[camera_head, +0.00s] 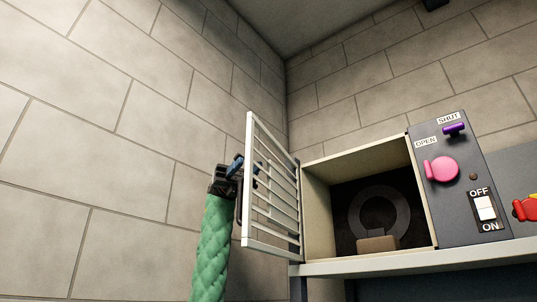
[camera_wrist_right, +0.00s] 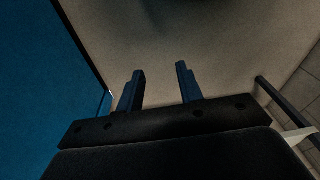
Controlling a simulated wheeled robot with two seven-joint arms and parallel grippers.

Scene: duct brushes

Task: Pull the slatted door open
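The white slatted door (camera_head: 273,190) stands swung wide open in the head view, hinged at the left side of the box opening (camera_head: 375,200). My left gripper (camera_head: 246,168), on a green-sleeved arm, is at the door's outer face near its free edge. Its blue fingertips are at the slats, partly hidden by them; whether they are closed on a slat or handle cannot be made out. My right gripper (camera_wrist_right: 160,88) shows in the right wrist view with its two fingers apart and nothing between them.
Inside the box are a grey ring (camera_head: 379,213) and a tan block (camera_head: 377,244). Right of it is a grey panel (camera_head: 459,205) with a pink knob, a purple handle and an OFF/ON switch. A red and yellow part (camera_head: 526,208) is at the right edge. A block wall stands left.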

